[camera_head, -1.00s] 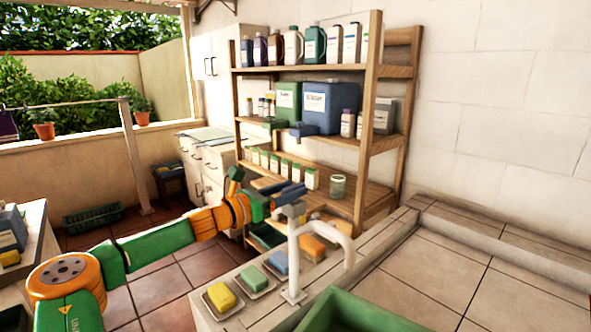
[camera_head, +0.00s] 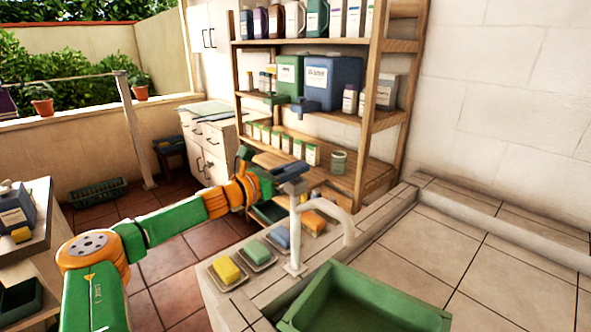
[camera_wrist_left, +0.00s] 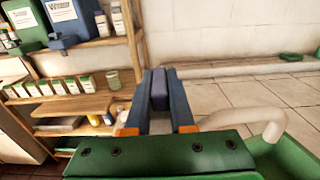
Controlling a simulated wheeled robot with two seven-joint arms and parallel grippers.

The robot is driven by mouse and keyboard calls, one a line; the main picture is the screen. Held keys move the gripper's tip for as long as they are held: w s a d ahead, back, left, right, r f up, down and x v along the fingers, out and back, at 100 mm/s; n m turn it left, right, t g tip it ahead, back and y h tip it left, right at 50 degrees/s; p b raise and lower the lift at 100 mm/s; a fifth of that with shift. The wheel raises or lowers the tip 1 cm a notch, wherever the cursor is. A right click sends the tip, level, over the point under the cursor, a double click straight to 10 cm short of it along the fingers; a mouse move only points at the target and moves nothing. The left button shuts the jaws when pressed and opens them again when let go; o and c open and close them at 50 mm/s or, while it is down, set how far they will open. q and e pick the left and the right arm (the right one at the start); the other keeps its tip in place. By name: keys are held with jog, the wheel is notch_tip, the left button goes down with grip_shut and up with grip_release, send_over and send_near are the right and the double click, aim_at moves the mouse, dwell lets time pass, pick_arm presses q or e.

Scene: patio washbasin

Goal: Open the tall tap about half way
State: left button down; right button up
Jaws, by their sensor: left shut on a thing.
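The tall tap (camera_head: 296,238) is a white upright post on the tiled counter, with a curved white spout (camera_head: 338,213) reaching right over the green basin. The spout also shows in the left wrist view (camera_wrist_left: 250,122). My left gripper (camera_head: 288,168) is at the top of the post, its blue-grey fingers shut on the tap's handle. In the left wrist view a grey handle (camera_wrist_left: 159,90) sits between the two fingers. The fingers hide much of the handle, so its exact angle is hard to tell. My right gripper is in neither view.
A green basin (camera_head: 300,314) stands below the spout. Soap dishes with a yellow block (camera_head: 227,269), a green block and a blue block line the counter left of the tap. A wooden shelf (camera_head: 376,120) with bottles and boxes stands behind. Tiled counter at the right is clear.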

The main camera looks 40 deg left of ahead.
pick_arm(q)
jog(key=n+y+b, duration=0.1)
jog(key=b, duration=0.2)
jog(key=shift+f+y, duration=0.4)
jog(key=shift+d+r+n+y+b, duration=0.1)
jog(key=shift+r+n+y+b, duration=0.05)
jog(key=shift+n+y+b, duration=0.3)
jog(key=shift+r+n+y, duration=0.2)
jog(key=shift+n+y, duration=0.15)
jog(key=shift+y, duration=0.3)
jog(key=n+y+p, duration=0.1)
jog(key=y+p, duration=0.1)
jog(key=n+g+y+p, duration=0.1)
jog(key=y+p, duration=0.1)
jog(key=n+g+y+p, duration=0.1)
jog(key=n+y+p, duration=0.1)
jog(key=shift+r, duration=0.35)
jog(key=shift+f+n+g+y+p, duration=0.15)
jog(key=shift+n+g+y+p, duration=1.1)
jog(key=shift+y, duration=0.35)
jog(key=c, duration=0.8)
grip_release()
jog(key=shift+f, duration=0.1)
